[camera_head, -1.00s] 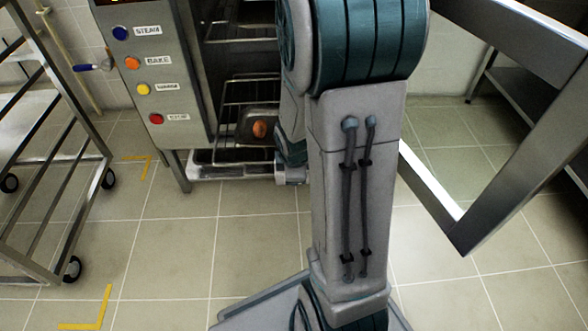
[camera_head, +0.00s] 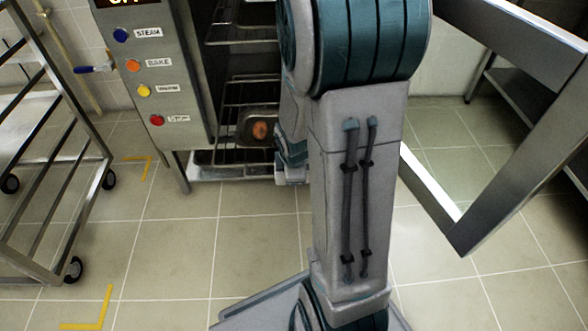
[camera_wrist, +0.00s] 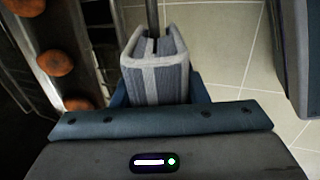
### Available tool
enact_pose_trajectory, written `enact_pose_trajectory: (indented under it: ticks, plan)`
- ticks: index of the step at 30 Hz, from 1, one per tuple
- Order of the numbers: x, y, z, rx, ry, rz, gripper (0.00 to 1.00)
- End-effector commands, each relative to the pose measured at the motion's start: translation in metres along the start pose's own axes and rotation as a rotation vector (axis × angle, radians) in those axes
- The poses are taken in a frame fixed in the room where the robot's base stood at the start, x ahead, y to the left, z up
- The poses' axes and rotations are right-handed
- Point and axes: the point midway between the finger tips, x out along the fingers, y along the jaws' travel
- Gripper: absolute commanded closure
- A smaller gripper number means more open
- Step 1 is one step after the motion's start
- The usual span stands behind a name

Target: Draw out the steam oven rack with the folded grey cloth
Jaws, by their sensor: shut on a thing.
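In the wrist view the folded grey cloth (camera_wrist: 158,75), with a paler band, sits between the jaws of my gripper (camera_wrist: 158,95), which is shut on it. A thin dark bar (camera_wrist: 152,14) runs from the cloth to the top of the picture. It looks like the rack's front bar, but the cloth hides where they meet. In the head view the open steam oven (camera_head: 160,90) has wire racks; a low rack (camera_head: 235,158) is beside my gripper (camera_head: 291,172), which is mostly hidden behind my arm.
A dark tray (camera_head: 248,122) with a round brown piece of food stands in the oven; several such pieces (camera_wrist: 55,62) show in the wrist view. The open door frame (camera_head: 520,170) is at right. A wheeled trolley (camera_head: 50,160) is at left. Tiled floor (camera_head: 180,245) in front is clear.

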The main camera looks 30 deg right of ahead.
Motion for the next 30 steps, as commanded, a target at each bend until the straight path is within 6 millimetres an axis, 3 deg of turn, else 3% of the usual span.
enact_pose_trajectory:
  ticks: [30]
  plan:
    - [-0.011,-0.001,0.0,0.0,-0.001,-0.002,0.89]
